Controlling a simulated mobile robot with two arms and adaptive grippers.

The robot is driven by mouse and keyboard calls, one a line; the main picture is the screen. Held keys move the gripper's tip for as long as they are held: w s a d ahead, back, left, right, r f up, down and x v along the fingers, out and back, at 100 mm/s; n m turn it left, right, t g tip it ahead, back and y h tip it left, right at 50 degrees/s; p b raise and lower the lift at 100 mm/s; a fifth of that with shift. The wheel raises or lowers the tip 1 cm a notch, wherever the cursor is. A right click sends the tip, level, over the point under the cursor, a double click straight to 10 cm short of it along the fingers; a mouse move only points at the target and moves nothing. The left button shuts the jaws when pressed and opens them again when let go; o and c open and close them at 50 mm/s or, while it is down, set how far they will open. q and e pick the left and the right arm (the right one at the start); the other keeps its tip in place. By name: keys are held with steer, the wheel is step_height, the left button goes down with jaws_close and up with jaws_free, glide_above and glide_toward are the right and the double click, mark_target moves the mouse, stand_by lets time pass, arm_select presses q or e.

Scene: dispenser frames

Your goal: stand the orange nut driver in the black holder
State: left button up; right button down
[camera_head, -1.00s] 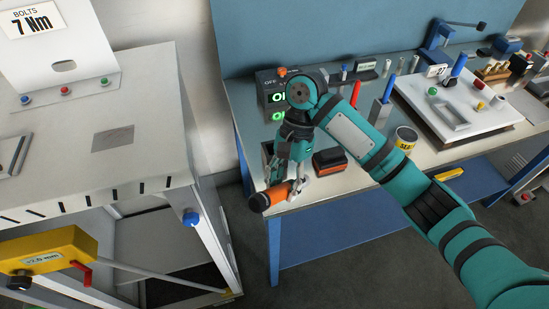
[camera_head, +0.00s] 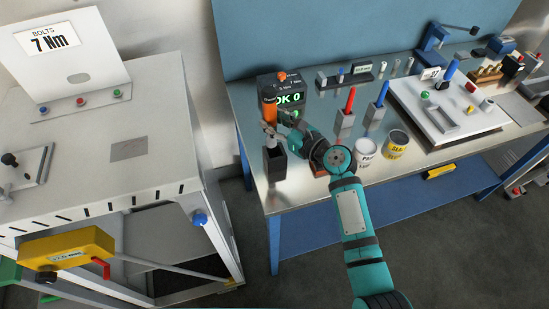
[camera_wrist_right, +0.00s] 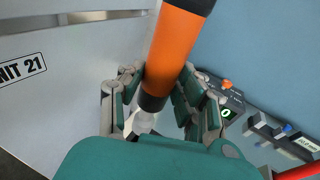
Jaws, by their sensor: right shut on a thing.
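The orange nut driver (camera_head: 270,107) stands about upright in my right gripper (camera_head: 271,128), handle up. The jaws are shut on it, and in the right wrist view its orange grip (camera_wrist_right: 173,48) runs between the fingers (camera_wrist_right: 163,92), with a black collar and pale metal shaft below. The black holder (camera_head: 275,165) is an upright square block near the left end of the bench, right under the gripper. The driver's lower end is at the holder's top; I cannot tell whether it is inside the opening. My left gripper is not in view.
A display box (camera_head: 283,91) stands behind the holder. A black and orange block (camera_head: 317,155) is partly hidden by my arm. Red (camera_head: 348,107) and blue (camera_head: 379,103) drivers, a white can (camera_head: 365,154) and a yellow-labelled can (camera_head: 396,145) stand to the right.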

steer(key=shift+w+d+f+m+t, duration=0.25)
steer(key=shift+d+m+t, duration=0.05)
steer(key=shift+t, duration=0.3)
step_height(320, 180, down, 10)
steer(key=b, duration=1)
steer(key=shift+w+d+f+t+h, duration=0.2)
steer(key=shift+f+t+h, duration=0.1)
steer(key=shift+h, duration=0.1)
steer(key=shift+f+b, duration=0.1)
steer(key=shift+b, duration=0.25)
steer(key=c, duration=0.9)
jaws_free()
steer(key=shift+s+f, duration=0.1)
steer(key=v, duration=1.2)
steer(key=shift+r+b, duration=0.2)
steer(key=shift+b, duration=0.15)
